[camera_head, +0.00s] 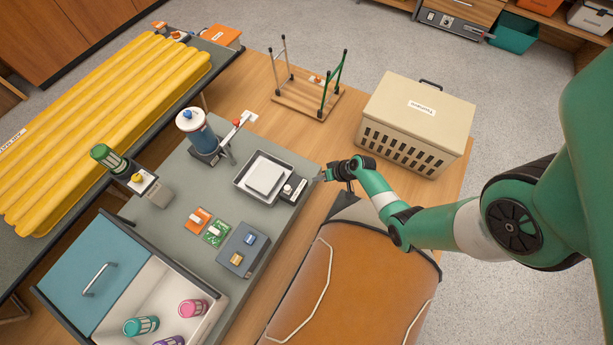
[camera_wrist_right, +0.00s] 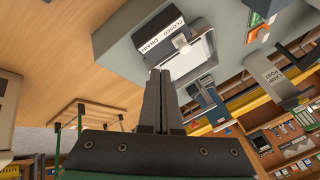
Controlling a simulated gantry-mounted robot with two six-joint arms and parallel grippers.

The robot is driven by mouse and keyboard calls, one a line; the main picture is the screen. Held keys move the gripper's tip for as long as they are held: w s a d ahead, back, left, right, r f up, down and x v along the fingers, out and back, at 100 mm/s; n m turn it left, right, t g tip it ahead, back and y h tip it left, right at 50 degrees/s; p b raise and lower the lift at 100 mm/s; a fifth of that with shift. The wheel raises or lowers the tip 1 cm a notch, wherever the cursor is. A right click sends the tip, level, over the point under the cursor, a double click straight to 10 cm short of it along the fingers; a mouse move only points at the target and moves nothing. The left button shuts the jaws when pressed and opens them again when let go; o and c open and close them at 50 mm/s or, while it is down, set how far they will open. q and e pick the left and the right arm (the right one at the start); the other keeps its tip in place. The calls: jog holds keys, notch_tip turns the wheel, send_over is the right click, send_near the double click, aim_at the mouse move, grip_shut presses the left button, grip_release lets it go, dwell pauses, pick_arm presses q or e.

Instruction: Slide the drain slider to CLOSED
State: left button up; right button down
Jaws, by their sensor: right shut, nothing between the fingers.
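The drain slider is a small dark block (camera_head: 296,194) with a pale knob (camera_head: 287,188), fixed at the right edge of a metal tray (camera_head: 246,172) that holds a white slab (camera_head: 265,175). In the right wrist view its white label (camera_wrist_right: 158,34) reads CLOSED and DRAIN, and the pale knob (camera_wrist_right: 181,43) stands beside the label. I cannot tell exactly where the knob sits along its travel. My right gripper (camera_head: 321,176) is shut and empty, just right of the block and apart from the knob. Its closed fingers (camera_wrist_right: 160,74) point toward the slider. My left gripper is out of view.
A grey switch box (camera_head: 241,250) and small orange and green cards (camera_head: 215,233) lie in front. A beige crate (camera_head: 415,115) and an upturned stool (camera_head: 305,95) stand behind my right arm; a brown leather bag (camera_head: 350,285) lies below it.

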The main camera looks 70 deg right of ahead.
aim_at(287, 189)
jog(key=w+f+b, duration=0.2)
jog(key=w+b, duration=0.1)
jog(key=w+a+f+b, duration=0.1)
jog(key=w+f+b, duration=0.1)
jog(key=f+b, duration=0.1)
jog(key=w+f+b, duration=0.3)
jog(key=b, duration=0.1)
jog(key=shift+w+a+f, duration=0.2)
jog(key=shift+w+a, duration=0.05)
jog(key=shift+w, duration=0.05)
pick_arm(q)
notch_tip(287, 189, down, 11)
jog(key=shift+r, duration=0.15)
pick_arm(e)
jog(key=shift+a, duration=0.1)
